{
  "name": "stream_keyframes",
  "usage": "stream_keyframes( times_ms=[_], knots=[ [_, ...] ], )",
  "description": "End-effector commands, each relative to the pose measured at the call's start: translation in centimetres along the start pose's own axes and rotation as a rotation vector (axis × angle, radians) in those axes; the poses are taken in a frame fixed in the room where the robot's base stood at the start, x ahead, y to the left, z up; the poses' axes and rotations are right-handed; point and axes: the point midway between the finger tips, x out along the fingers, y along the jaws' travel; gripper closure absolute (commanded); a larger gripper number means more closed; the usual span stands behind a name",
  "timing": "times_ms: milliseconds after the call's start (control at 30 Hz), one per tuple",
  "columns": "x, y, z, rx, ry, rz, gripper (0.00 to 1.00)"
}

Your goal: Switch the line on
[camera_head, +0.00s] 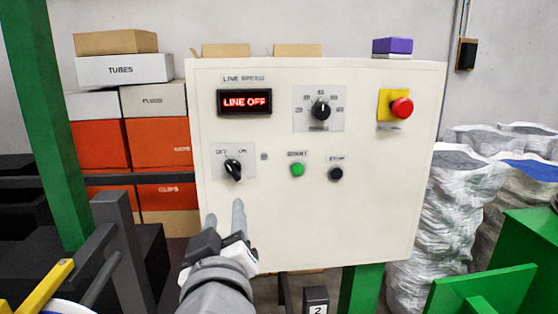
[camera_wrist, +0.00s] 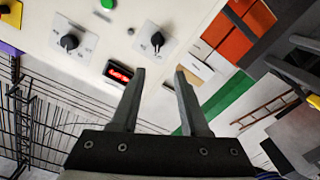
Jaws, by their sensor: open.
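A cream control panel (camera_head: 320,230) faces me, and its red display (camera_head: 244,102) reads LINE OFF. Below the display is a black OFF/ON rotary switch (camera_head: 233,170), whose handle looks slanted with its upper end towards OFF. To its right are a green START button (camera_head: 297,170) and a black STOP button (camera_head: 335,174). My gripper (camera_head: 224,218) is open and empty, in front of the panel below the switch in the head view. In the wrist view, the switch (camera_wrist: 157,40) shows beyond the gap between my open fingers (camera_wrist: 160,72), apart from them.
A speed knob (camera_head: 320,110) and a red emergency button (camera_head: 402,107) on a yellow plate sit higher on the panel. A purple box (camera_head: 392,46) rests on its top. Stacked boxes (camera_head: 98,145) stand left, white sacks (camera_head: 445,200) right. A green post (camera_head: 48,120) rises at left.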

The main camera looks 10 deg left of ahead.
Motion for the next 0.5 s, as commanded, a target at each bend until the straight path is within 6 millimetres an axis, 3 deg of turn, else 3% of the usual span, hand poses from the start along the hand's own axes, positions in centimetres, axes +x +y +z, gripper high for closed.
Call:
stream_keyframes(
  times_ms=[233, 500],
  knots=[
    [1.1, 0.1, -0.2, -0.027, -0.006, 0.027, 0.55],
    [6.6, 0.2, -0.2, -0.026, -0.006, 0.027, 0.55]
  ],
)
